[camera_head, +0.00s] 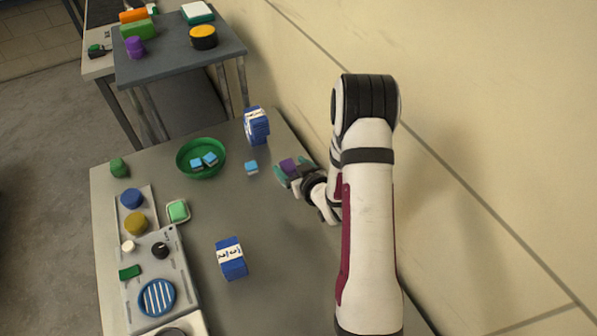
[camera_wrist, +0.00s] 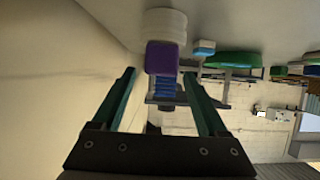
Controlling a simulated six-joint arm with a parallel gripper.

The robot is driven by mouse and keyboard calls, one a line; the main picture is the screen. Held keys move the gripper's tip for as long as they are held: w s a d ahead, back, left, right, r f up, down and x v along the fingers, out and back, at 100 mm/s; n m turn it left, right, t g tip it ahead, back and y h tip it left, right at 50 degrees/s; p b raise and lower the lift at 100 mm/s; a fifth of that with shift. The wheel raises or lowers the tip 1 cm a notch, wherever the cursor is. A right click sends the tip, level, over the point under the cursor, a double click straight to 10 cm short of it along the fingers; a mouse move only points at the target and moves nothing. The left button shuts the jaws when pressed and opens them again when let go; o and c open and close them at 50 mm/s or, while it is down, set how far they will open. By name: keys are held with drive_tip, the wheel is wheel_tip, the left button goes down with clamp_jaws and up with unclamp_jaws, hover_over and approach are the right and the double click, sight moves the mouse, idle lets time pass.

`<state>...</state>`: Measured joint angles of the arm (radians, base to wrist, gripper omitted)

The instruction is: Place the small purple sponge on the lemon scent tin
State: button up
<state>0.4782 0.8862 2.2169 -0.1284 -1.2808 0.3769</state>
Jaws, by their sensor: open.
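The small purple sponge (camera_head: 288,165) shows at my gripper (camera_head: 284,171), near the wall side of the table. In the wrist view the purple sponge (camera_wrist: 161,58) is a block just ahead of and between the fingertips of my gripper (camera_wrist: 160,74). The teal fingers are apart, with a gap on each side of it. A pale ridged round thing (camera_wrist: 166,24) sits against the sponge in that view; whether they touch is unclear. No lemon label is readable. A round yellow-topped black tin (camera_head: 203,36) on the far table may be the lemon scent tin.
A blue-and-white carton (camera_head: 256,126), a small blue block (camera_head: 251,168) and a green bowl (camera_head: 201,146) holding blue blocks stand near my gripper. Another carton (camera_head: 231,258) stands nearer the front. A control panel (camera_head: 160,265) lies at left. The wall (camera_head: 480,120) is close on the right.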

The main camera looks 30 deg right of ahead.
drive_tip(key=s+a+r+m+g+h, duration=0.25)
drive_tip(key=s+r+g, duration=0.45)
drive_tip(key=s, duration=0.6)
drive_tip(key=s+a+r+m+g+y, duration=0.1)
drive_tip(key=s+a+r, duration=0.4)
drive_tip(key=s, duration=0.5)
drive_tip(key=s+a+r+m+g+y, duration=0.2)
drive_tip(key=s+a+r+g, duration=0.3)
drive_tip(key=s+a, duration=0.4)
drive_tip(key=shift+s+a+y, duration=0.25)
drive_tip(key=shift+s+y, duration=0.4)
drive_tip(key=shift+s, duration=0.05)
